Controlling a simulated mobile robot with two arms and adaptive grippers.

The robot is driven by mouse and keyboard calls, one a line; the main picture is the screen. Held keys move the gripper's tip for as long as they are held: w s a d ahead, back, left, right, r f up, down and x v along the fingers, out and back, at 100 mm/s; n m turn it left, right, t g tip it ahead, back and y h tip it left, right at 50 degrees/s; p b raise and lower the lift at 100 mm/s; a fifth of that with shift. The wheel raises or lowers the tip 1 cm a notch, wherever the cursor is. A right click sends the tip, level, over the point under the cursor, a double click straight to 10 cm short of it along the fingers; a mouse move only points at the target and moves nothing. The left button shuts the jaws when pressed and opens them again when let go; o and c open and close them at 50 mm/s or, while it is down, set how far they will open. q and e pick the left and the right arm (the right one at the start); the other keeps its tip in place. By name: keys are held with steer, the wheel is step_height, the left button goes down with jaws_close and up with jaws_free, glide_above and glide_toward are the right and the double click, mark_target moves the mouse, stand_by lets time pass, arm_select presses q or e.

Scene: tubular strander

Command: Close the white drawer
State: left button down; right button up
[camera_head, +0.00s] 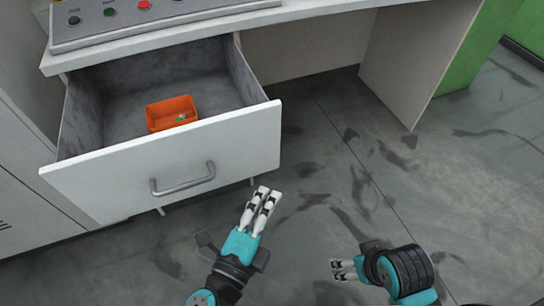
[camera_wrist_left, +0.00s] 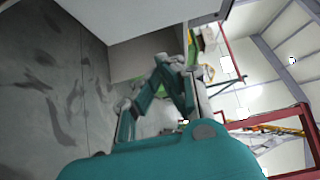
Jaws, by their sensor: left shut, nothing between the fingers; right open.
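The white drawer (camera_head: 95,188) stands pulled out from under the desk in the head view, with its front panel facing me. A grey bar handle (camera_head: 183,180) is on the front. My left gripper (camera_head: 266,191) is shut and empty, in front of the drawer's right lower part, right of the handle; whether it touches the panel I cannot tell. The left gripper's fingers also show in the left wrist view (camera_wrist_left: 160,85). My right gripper (camera_head: 334,270) is open and empty, over the floor at the lower right, away from the drawer.
An orange bin (camera_head: 171,112) with a small green and white item lies inside the drawer. The desk top (camera_head: 200,29) carries a control panel (camera_head: 110,20) with coloured buttons. A desk side panel (camera_head: 415,60) stands at the right. The floor (camera_head: 440,180) right of the drawer is clear.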

mark_target(272, 160)
arm_select(q)
steer(key=shift+w+d+p, duration=0.1)
steer(key=shift+w+d, duration=0.2)
steer(key=shift+w, duration=1.3)
steer(key=shift+w+d+p, duration=0.1)
steer(key=shift+w+d, duration=0.15)
steer(key=shift+w, duration=1.4)
steer(key=shift+w+d+p, duration=0.1)
steer(key=shift+w+d, duration=0.2)
steer(key=shift+w, duration=1.3)
